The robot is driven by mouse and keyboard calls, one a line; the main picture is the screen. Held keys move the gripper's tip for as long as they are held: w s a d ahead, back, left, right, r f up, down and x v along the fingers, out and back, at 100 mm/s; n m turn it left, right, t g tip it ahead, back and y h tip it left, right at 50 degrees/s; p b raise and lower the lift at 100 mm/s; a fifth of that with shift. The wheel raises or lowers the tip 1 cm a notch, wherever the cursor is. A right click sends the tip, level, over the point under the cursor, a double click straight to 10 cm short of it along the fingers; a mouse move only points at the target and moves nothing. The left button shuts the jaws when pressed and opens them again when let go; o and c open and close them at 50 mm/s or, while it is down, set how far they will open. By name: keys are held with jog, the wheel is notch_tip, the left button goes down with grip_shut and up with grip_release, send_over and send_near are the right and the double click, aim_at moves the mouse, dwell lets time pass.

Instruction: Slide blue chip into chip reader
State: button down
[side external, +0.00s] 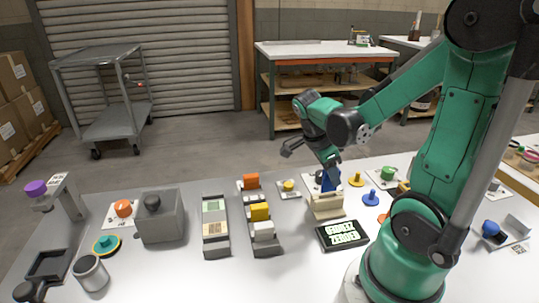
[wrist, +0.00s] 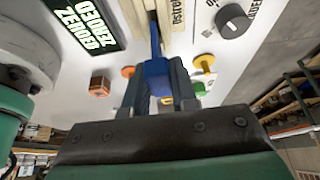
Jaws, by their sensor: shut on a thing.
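The blue chip (wrist: 157,70) is held between the two fingers of my gripper (wrist: 156,62), which is shut on it. In the side view the blue chip (side external: 329,180) hangs below my gripper (side external: 330,168), just over the beige chip reader (side external: 326,207). In the wrist view the chip's narrow end points at the dark slot between the beige walls of the reader (wrist: 178,17). Its tip overlaps the slot there; how deep it sits, I cannot tell.
A black display (side external: 342,235) with green text lies in front of the reader. A blue knob piece (side external: 371,198) and a yellow one (side external: 356,180) stand to the right. A rack with yellow and white blocks (side external: 259,212) stands to the left.

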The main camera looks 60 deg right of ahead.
aim_at(326, 177)
jog(key=shift+f, duration=1.8)
jog(key=c, duration=0.6)
grip_release()
jog(key=shift+w, duration=0.1)
jog(key=shift+r, duration=0.1)
jog(key=shift+v, duration=2.7)
jog(key=shift+a, duration=0.1)
